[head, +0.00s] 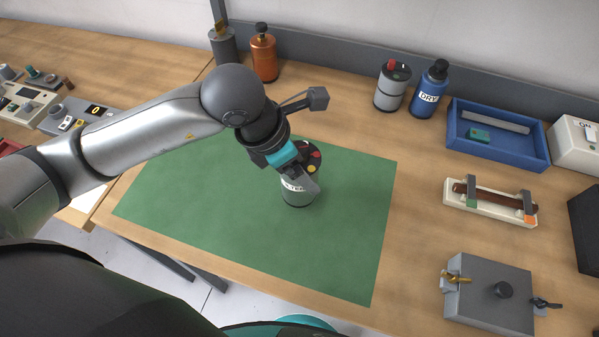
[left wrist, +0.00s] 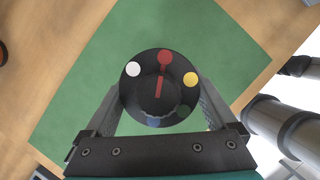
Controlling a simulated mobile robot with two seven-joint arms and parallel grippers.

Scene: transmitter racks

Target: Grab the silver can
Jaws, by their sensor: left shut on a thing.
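In the left wrist view the can's black top (left wrist: 158,85) sits between the two fingers of my left gripper (left wrist: 160,108). The top carries a black knob with a red line and white, red, yellow and blue dots. The fingers hide part of the can's side. My right gripper is not in view.
Behind the mat stand a grey can with a red knob (head: 392,86), a blue bottle (head: 429,92) and an orange bottle (head: 264,56). A blue tray (head: 456,140), a white fuse holder (head: 470,206) and a grey box (head: 492,296) are right. Most of the mat is bare.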

